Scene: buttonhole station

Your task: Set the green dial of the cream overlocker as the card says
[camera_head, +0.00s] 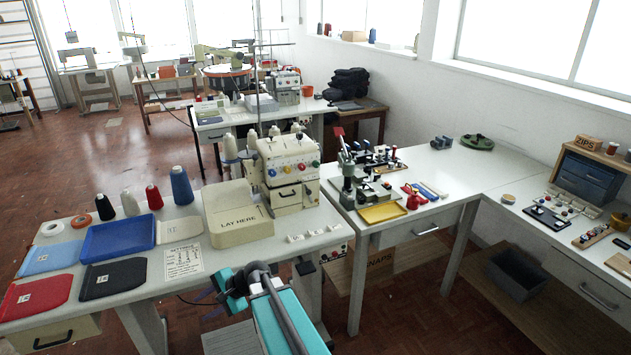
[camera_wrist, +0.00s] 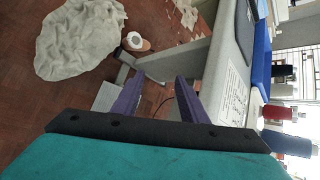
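The cream overlocker (camera_head: 285,160) stands at the back right of the near table, behind a cream block marked LAY HERE (camera_head: 238,215). A row of small coloured dials crosses its front; the green dial (camera_head: 301,167) is among them, too small to read its setting. The settings card (camera_head: 183,261) lies on the table's front part; its print is too small to read. It also shows edge-on in the wrist view (camera_wrist: 237,80). My gripper (camera_head: 226,286) is low at the table's front edge, well short of the overlocker. Its two purple fingers (camera_wrist: 158,82) are apart with nothing between them.
A blue tray (camera_head: 118,238), coloured pouches and several thread spools (camera_head: 181,186) fill the table's left part. Small white tiles (camera_head: 314,233) lie right of the block. A second table with a press (camera_head: 355,185) stands right. In the wrist view, a cloth (camera_wrist: 80,38) lies on the floor.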

